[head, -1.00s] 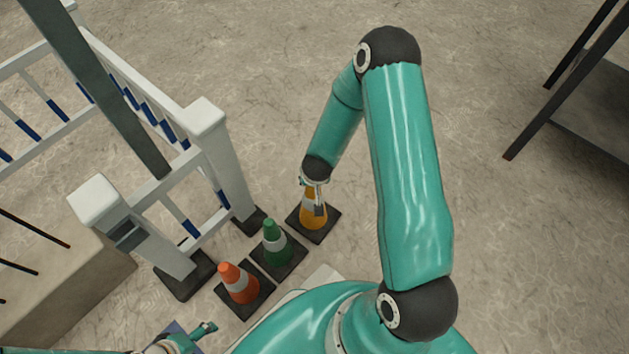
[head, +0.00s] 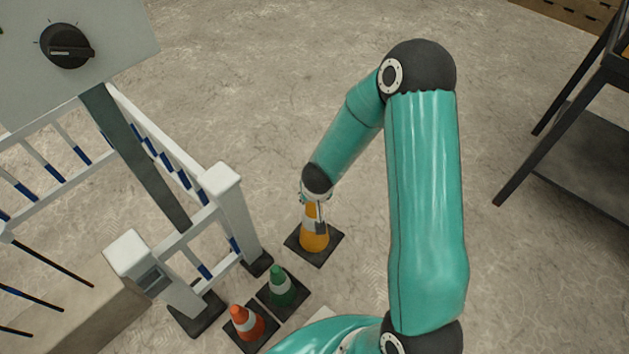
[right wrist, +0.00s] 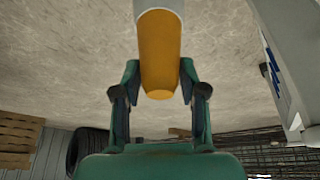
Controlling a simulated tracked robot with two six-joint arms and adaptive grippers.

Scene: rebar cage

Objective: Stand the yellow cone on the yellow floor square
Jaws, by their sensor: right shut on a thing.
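The yellow cone (head: 316,240), with a pale band and dark square base, is upright right of the white railing in the head view. Whether its base touches the floor, I cannot tell. My right gripper (head: 314,203) is shut on its upper part. In the right wrist view, the fingers of my right gripper (right wrist: 159,72) lie on both sides of the yellow cone (right wrist: 160,50); its base is out of frame. No yellow floor square shows. My left gripper is not in view.
A green cone (head: 281,287) and an orange cone (head: 246,322) stand near it, toward the bottom. The white railing (head: 239,219) is close on the left. A dark metal table (head: 590,140) stands at far right. Bare floor (head: 250,90) lies beyond the cone.

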